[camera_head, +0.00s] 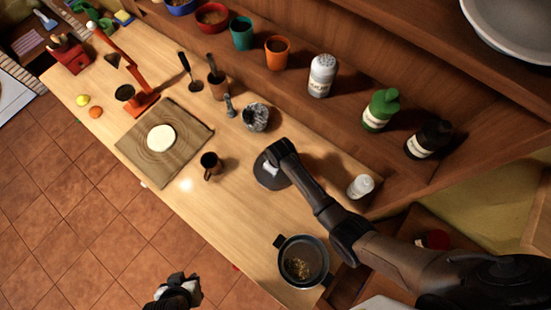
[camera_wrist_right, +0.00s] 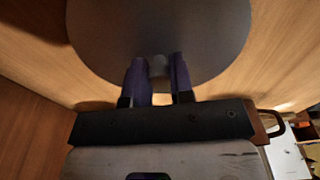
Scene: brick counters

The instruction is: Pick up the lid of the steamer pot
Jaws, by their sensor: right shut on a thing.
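The steamer pot (camera_head: 302,262) stands uncovered at the near end of the counter, with bits of food inside. Its round dark grey lid (camera_head: 270,183) is apart from it, further up the counter and partly hidden under my right arm. In the right wrist view the lid (camera_wrist_right: 158,35) fills the top. My right gripper (camera_wrist_right: 158,72) is shut on the lid's knob, one finger on each side. Whether the lid touches the counter is unclear. My left gripper (camera_head: 178,288) is over the tiled floor at the bottom, away from the counter; its finger gap is unclear.
A dark mug (camera_head: 210,165) stands left of the lid, and a white-capped jar (camera_head: 360,186) stands right of it. A board (camera_head: 190,142) with dough lies further left. Bottles, including a green one (camera_head: 380,108), stand on the shelf behind. Counter between mug and pot is clear.

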